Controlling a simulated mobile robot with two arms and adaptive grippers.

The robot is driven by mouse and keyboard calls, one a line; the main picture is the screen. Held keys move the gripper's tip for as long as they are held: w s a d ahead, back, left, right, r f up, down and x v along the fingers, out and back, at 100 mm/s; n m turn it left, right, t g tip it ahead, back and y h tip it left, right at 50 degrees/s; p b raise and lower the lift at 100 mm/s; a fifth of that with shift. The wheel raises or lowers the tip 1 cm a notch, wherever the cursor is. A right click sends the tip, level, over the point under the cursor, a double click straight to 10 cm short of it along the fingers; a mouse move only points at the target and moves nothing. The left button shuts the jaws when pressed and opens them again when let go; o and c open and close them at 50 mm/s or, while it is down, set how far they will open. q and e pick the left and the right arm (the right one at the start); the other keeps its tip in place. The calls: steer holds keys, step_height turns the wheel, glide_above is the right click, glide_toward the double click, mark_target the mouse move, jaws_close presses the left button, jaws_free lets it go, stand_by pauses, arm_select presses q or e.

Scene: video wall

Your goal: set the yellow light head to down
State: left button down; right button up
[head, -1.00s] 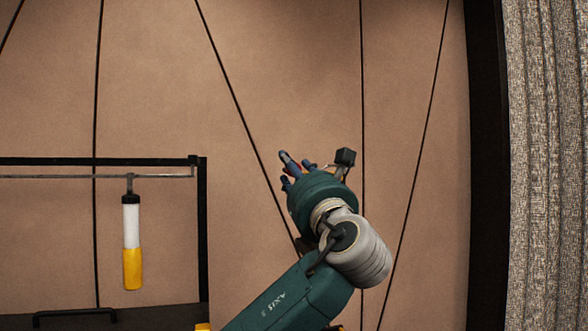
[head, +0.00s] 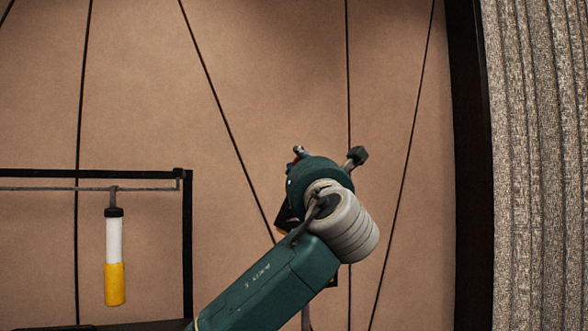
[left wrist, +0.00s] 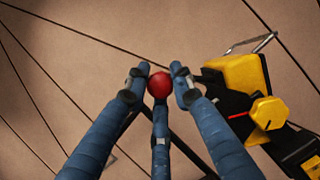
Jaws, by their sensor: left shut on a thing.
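My left gripper (head: 298,153) is in the middle of the head view, in front of the brown wall. Its fingers are mostly hidden there behind its green palm. In the left wrist view my left gripper (left wrist: 160,84) has its blue fingers closed around a red ball-shaped knob (left wrist: 160,86). The yellow light head (left wrist: 240,82), with black parts and a round yellow knob (left wrist: 269,113), is just right of the fingers. In the head view only a small dark and yellow part shows behind my wrist. Its tilt is hard to tell. My right gripper is not in view.
A white and yellow cylinder (head: 114,255) hangs from a thin rail (head: 60,188) on a black frame (head: 187,240) at the left. A grey curtain (head: 535,150) hangs at the far right, beside a dark post (head: 468,170). Wall space above the gripper is clear.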

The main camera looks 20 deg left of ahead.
arm_select(q)
steer(key=shift+d, duration=0.1)
steer(key=c, duration=1.5)
jaws_free()
steer(key=v, duration=1.2)
steer(key=shift+f, duration=0.1)
steer(key=shift+w+f, duration=0.1)
